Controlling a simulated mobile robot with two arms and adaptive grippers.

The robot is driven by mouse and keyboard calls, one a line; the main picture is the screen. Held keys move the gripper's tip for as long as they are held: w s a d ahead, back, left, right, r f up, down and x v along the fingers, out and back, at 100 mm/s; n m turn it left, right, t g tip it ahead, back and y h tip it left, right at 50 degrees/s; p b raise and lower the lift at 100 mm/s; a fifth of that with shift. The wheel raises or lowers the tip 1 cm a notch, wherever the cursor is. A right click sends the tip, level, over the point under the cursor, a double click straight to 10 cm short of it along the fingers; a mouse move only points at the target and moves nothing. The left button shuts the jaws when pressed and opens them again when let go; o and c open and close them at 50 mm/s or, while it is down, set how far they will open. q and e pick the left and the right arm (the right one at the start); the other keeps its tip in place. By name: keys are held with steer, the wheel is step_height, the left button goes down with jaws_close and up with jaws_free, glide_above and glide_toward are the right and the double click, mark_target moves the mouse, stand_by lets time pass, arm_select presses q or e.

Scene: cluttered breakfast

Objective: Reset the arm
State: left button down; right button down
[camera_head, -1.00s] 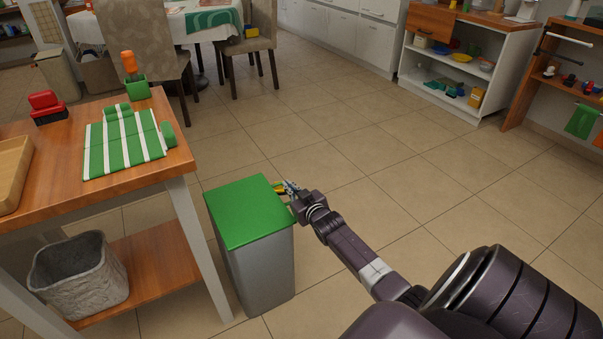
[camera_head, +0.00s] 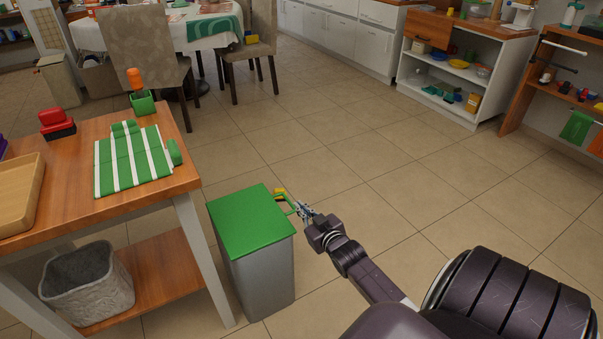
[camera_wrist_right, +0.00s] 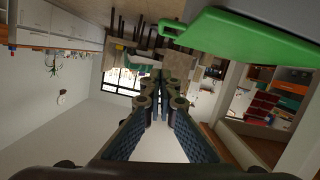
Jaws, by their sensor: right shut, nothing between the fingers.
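My right arm reaches in from the lower right in the head view, with my right gripper (camera_head: 302,210) just right of the green-lidded grey bin (camera_head: 262,272). In the right wrist view my right gripper's fingers (camera_wrist_right: 164,95) are together with nothing between them. The bin's green lid (camera_head: 247,220) is down. A green lid edge with a slotted tab also shows close by in the wrist view (camera_wrist_right: 240,42). My left gripper is not in view.
A wooden table (camera_head: 85,210) stands left of the bin, with a green striped mat (camera_head: 112,178) and a tray (camera_head: 15,205) on it. A grey basket (camera_head: 88,285) sits on its lower shelf. Tiled floor (camera_head: 370,160) is open beyond and to the right.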

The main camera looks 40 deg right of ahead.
stand_by(0.6)
